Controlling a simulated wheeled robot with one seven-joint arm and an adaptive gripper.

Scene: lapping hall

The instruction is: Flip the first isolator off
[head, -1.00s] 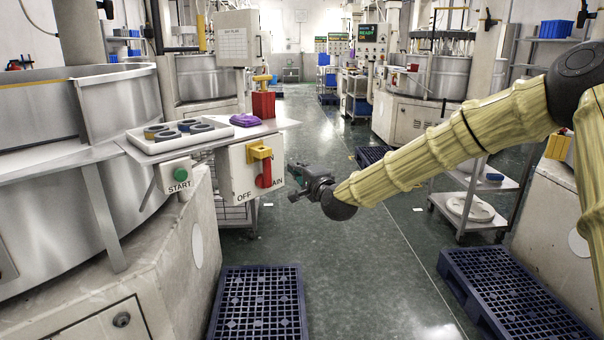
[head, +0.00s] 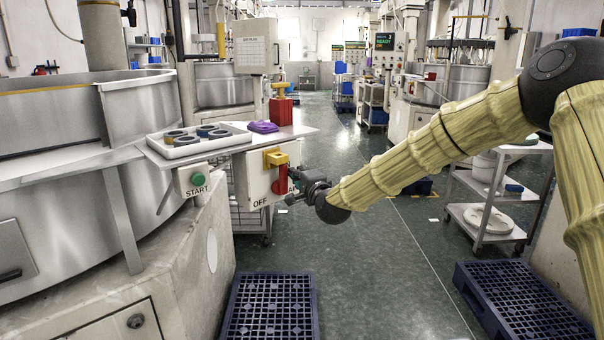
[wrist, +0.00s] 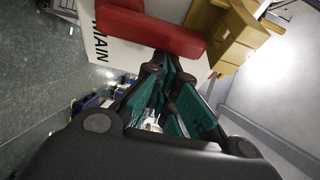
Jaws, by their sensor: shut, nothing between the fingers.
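The isolator box (head: 241,178) is a pale box under the shelf's right end, marked OFF low on its front. Its yellow block (head: 275,158) carries a red handle (head: 281,180), which hangs roughly upright in the head view. My gripper (head: 290,199) is just right of the handle's lower part, its fingers shut and empty. In the wrist view the red handle (wrist: 155,31) crosses above the green-padded fingers (wrist: 165,100), with the word MAIN on the white panel (wrist: 130,55) behind. Whether the fingers touch the handle I cannot tell.
A shelf (head: 300,132) above the box holds a white tray (head: 172,151) of rings, a purple cloth (head: 263,127) and a red block (head: 281,110). A green START button (head: 198,179) is left of the box. Blue pallets (head: 268,308) lie on the floor; the aisle is clear.

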